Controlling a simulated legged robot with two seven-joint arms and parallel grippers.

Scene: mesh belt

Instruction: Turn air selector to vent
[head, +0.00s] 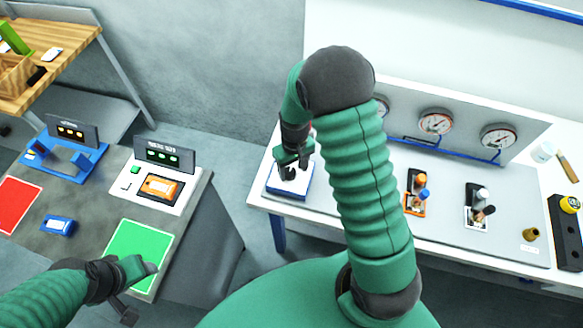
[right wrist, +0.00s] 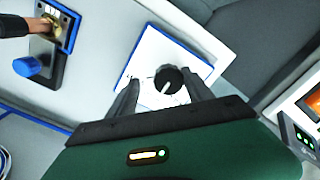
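The air selector is a round black knob (right wrist: 168,78) with a white pointer mark, on a white plate (right wrist: 152,48) with blue edges. In the head view the blue-edged plate (head: 291,191) sits at the left end of the white bench, with the knob partly hidden by my right gripper (head: 293,160). In the right wrist view my right gripper (right wrist: 162,88) is open, its two fingers on either side of the knob with gaps showing. Contact cannot be told. The plate's lettering is unreadable. My left gripper (head: 138,288) is low at left, near a green pad; its finger state is unclear.
Pressure gauges (head: 436,122) stand on a panel behind. Valve stations with orange (head: 416,204) and white-grey (head: 479,206) plates are to the right. A grey table (head: 88,205) at left holds a green pad (head: 138,249), a red pad (head: 18,202) and small devices.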

